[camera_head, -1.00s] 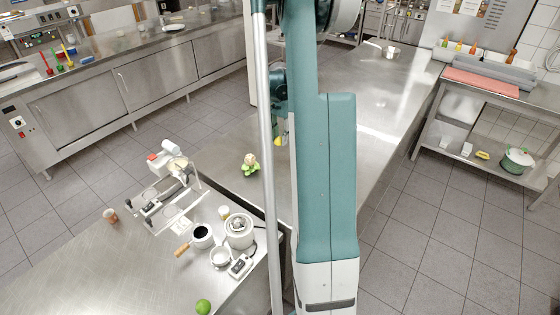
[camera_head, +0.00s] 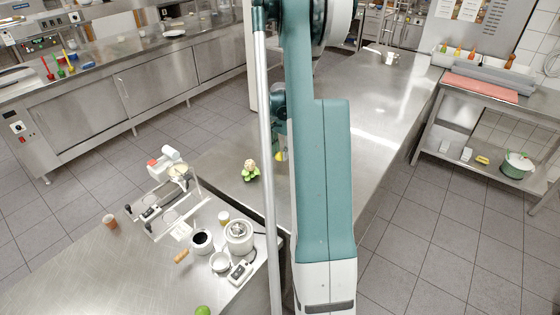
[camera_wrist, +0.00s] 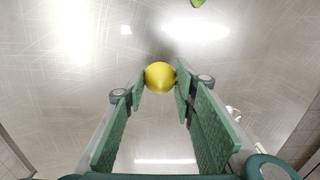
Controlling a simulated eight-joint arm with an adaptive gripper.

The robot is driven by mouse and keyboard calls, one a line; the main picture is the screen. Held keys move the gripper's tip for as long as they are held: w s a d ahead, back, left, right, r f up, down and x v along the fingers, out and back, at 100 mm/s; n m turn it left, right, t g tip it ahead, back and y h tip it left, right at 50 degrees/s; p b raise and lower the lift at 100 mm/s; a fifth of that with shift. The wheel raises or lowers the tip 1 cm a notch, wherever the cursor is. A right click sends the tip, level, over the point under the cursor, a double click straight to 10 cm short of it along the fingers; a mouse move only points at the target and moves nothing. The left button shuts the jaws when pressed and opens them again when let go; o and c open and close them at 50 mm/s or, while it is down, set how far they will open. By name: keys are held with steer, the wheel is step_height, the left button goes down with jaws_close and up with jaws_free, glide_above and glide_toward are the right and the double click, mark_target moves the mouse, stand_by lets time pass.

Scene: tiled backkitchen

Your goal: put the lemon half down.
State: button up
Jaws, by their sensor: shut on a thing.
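The lemon half (camera_wrist: 160,77) shows its rounded yellow side in the wrist view. It sits between the fingertips of my gripper (camera_wrist: 161,83), which is shut on it. Below it is the bare steel worktop (camera_wrist: 60,110), with a dark shadow just beyond the lemon half. I cannot tell whether the lemon half touches the worktop. In the head view, a small yellow patch of the lemon half (camera_head: 281,156) shows beside my arm. Most of my gripper is hidden there.
A small leafy green plant-like item (camera_head: 250,171) stands on the worktop left of my gripper. Farther left, a second steel table (camera_head: 130,270) holds pots, a scale and a lime (camera_head: 203,310). The worktop around the lemon half is clear.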

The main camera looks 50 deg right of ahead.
mark_target(280, 159)
steer(key=shift+f, duration=0.3)
steer(key=shift+f, duration=1.85)
steer(key=shift+f, duration=0.15)
steer(key=o, duration=0.9)
steer(key=shift+r, duration=6.15)
